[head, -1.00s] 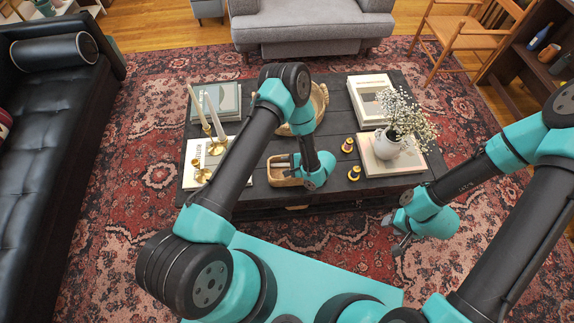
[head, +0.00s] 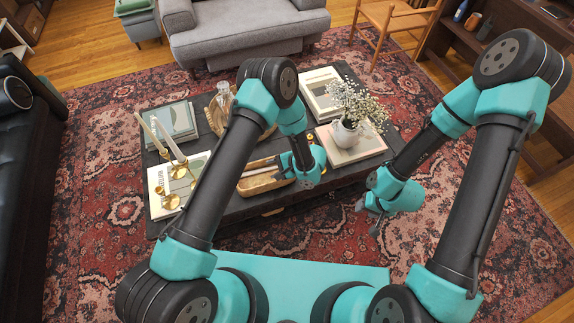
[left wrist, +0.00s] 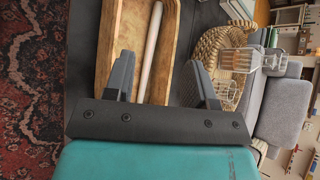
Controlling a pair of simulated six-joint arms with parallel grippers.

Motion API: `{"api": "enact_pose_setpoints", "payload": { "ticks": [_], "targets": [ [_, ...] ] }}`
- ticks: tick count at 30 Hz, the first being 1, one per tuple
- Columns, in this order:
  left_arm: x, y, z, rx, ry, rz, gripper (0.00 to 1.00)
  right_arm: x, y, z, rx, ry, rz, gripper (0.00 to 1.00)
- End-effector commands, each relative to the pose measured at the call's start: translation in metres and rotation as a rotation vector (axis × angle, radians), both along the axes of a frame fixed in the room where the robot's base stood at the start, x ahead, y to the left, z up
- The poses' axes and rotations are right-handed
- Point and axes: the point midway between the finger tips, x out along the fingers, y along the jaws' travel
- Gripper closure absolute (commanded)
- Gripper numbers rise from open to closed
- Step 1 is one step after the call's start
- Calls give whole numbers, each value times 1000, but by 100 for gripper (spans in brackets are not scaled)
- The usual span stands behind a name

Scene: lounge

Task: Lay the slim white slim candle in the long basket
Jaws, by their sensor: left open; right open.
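The long basket (head: 262,186) is a shallow wooden tray on the dark table's front part. In the left wrist view it (left wrist: 106,45) fills the upper middle, and a slim white candle (left wrist: 151,48) lies lengthwise inside it. My left gripper (left wrist: 160,78) is open, its fingers apart on either side of the candle's line, not closed on it. In the head view the left gripper (head: 289,168) is at the basket's right end, its fingertips partly hidden. My right gripper (head: 367,208) is open and empty, off the table's right front edge.
Two white tapers (head: 172,142) stand in brass holders at the left, near books. A woven round basket (left wrist: 212,45) and glassware (left wrist: 243,60) are behind the long basket. A white flower vase (head: 345,136) stands on a book at right. Rug lies in front of the table.

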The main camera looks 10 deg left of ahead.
Motion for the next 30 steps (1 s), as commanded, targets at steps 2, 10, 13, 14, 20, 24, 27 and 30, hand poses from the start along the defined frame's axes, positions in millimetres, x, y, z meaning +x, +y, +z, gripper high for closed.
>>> {"api": "enact_pose_setpoints", "payload": {
  "ticks": [2,10,13,14,20,24,27,30],
  "targets": [
    [0,-13,9,0,-2,-3,49,0,0,0,0,0,0,56],
    [-2,-44,32,0,-3,-1,49,0,0,0,0,0,0,56],
    [-3,-49,36,0,-1,1,49,0,0,0,0,0,0,56],
    [-3,-50,36,0,-1,1,49,0,0,0,0,0,0,56],
    [-3,-51,37,0,0,0,49,0,0,0,0,0,0,56],
    [-3,-51,37,0,0,0,49,0,0,0,0,0,0,56],
    [-3,-51,37,0,0,0,49,0,0,0,0,0,0,56],
    [-3,-51,37,0,0,0,49,0,0,0,0,0,0,56]
  ]
}}
